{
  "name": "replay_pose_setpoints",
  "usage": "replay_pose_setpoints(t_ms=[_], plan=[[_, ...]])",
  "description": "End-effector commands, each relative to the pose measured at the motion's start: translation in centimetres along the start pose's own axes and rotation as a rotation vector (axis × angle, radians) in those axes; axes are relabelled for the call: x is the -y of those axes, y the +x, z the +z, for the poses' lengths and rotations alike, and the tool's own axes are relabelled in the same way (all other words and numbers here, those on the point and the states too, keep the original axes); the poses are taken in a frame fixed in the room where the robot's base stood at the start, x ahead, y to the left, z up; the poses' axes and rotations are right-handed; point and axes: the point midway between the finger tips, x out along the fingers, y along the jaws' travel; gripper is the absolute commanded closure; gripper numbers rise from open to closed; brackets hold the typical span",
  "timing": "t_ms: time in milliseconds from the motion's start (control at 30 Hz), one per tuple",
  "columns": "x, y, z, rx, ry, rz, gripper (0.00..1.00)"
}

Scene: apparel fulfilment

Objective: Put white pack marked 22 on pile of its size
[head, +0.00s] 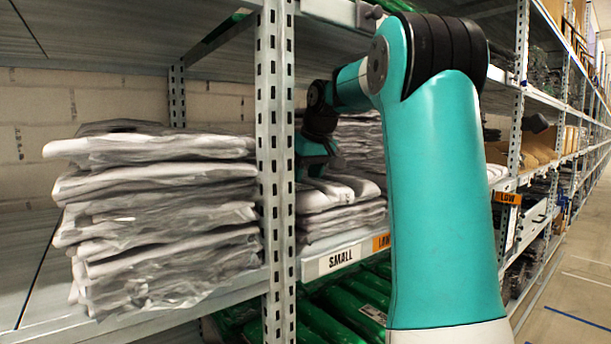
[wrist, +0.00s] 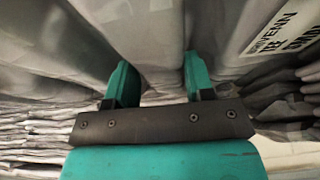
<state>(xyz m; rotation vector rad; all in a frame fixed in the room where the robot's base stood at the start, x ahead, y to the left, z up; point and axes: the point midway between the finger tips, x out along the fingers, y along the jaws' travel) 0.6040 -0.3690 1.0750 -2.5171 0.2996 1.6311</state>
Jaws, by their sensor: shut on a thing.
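My gripper (wrist: 157,82) is shut on a fold of a pale, plastic-wrapped pack (wrist: 150,35), with a teal finger on each side of it. I cannot read a 22 on this pack. In the head view my gripper (head: 316,163) is at the shelf bay right of the upright, at the top of a low pile of white packs (head: 345,215) above a SMALL sign (head: 340,259). My arm hides part of this bay. I cannot tell whether the held pack is lifted clear of the pile. A printed label (wrist: 280,32), seemingly with 18, shows at right in the wrist view.
A tall pile of white packs (head: 160,220) stands left of the steel upright (head: 275,170). Another pile (head: 360,138) stands behind the low one. The shelf above limits headroom. Green packs (head: 345,305) lie on the shelf below. The aisle (head: 575,270) at right is clear.

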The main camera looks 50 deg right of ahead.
Motion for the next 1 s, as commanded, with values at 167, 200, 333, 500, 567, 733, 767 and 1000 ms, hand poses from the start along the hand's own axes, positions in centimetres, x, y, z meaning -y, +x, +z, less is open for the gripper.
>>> replay_pose_setpoints(t_ms=[167,200,333,500,567,733,767,1000], plan=[[0.0,0.1,0.1,0.000,0.000,0.000,0.26],[0.0,0.1,0.0,0.000,0.000,0.000,0.26],[0.0,0.1,0.0,0.000,0.000,0.000,0.26],[0.0,-0.8,-0.1,-0.002,-0.001,0.000,0.26],[0.0,-1.8,-0.2,-0.003,0.000,0.001,0.26],[-0.1,-4.1,1.9,-0.002,0.005,0.002,0.26],[-0.1,-4.4,2.6,-0.002,0.004,0.001,0.26],[-0.1,-6.7,7.8,-0.001,0.005,0.001,0.26]])
